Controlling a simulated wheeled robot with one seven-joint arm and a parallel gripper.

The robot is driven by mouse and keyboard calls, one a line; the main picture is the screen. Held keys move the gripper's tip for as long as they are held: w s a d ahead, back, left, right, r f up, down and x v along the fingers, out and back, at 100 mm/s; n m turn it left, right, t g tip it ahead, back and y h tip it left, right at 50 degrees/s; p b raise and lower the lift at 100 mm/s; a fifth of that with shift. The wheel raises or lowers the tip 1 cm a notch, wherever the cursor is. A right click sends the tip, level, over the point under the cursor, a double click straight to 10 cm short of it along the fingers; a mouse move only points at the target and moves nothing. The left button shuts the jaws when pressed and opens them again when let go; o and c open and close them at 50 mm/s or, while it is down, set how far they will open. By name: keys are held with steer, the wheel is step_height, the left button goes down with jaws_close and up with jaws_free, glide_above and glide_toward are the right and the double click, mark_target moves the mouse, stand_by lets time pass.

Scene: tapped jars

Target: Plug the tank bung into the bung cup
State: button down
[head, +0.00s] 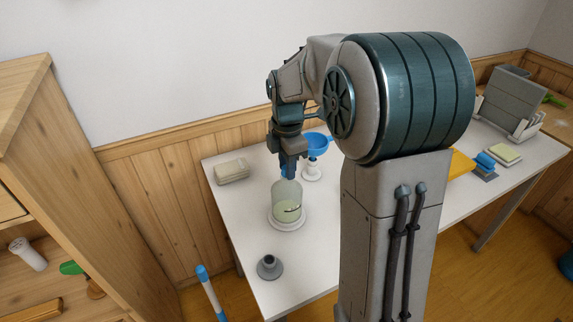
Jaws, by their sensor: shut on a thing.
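A clear glass jar (288,208) with pale greenish liquid stands upright on a white round base on the table. My gripper (289,172) points down at the top of this jar, with its fingers shut. The tank bung between the fingers is too small and too covered to make out. Whether it is seated in the jar's top or clear of it, I cannot tell. A grey cup with a wide foot and a dark opening, which looks like the bung cup (270,266), stands at the table's near end, in front of the jar and apart from it.
A blue funnel (317,142) on a white stand is close behind my gripper. A stack of pale blocks (232,171) lies left of the jar. The white table (245,215) is bare between jar and grey cup. Blue and yellow items (487,162) lie farther right.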

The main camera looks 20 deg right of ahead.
steer(key=shift+r, duration=0.15)
steer(key=shift+r+p, duration=0.85)
steer(key=shift+r, duration=0.15)
steer(key=shift+r, duration=0.1)
step_height(320, 180, up, 6)
steer(key=p, duration=0.5)
steer(key=shift+r, duration=0.1)
